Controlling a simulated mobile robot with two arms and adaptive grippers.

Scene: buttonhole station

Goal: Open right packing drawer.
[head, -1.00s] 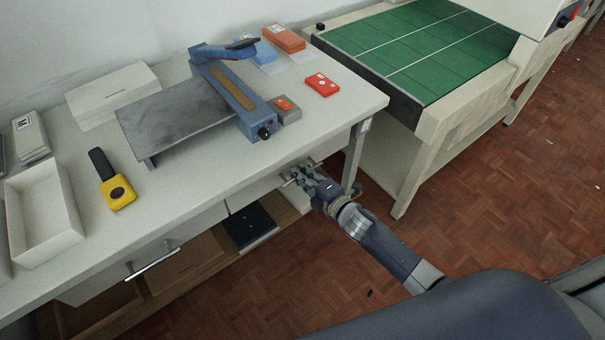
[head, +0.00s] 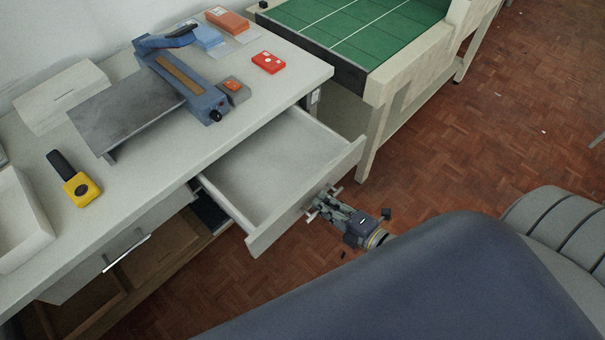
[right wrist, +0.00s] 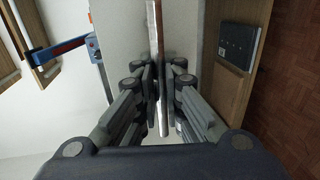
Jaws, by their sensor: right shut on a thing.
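The right packing drawer (head: 272,166) is pulled well out from under the table's right end, and its pale inside looks empty. My right gripper (head: 318,206) is at the middle of the drawer's front. It is shut on the drawer's handle (head: 335,190), a metal bar. The right wrist view shows the handle (right wrist: 159,60) running between the fingers (right wrist: 160,95). My left gripper is not in the head view.
The packing table (head: 245,125) bears a blue sealer (head: 182,78), a red box (head: 268,62) and a yellow tool (head: 80,188). The left drawer's handle (head: 126,254) sits on a closed front. A green-topped table (head: 350,28) stands at the right. Floor (head: 440,150) is clear beyond the drawer.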

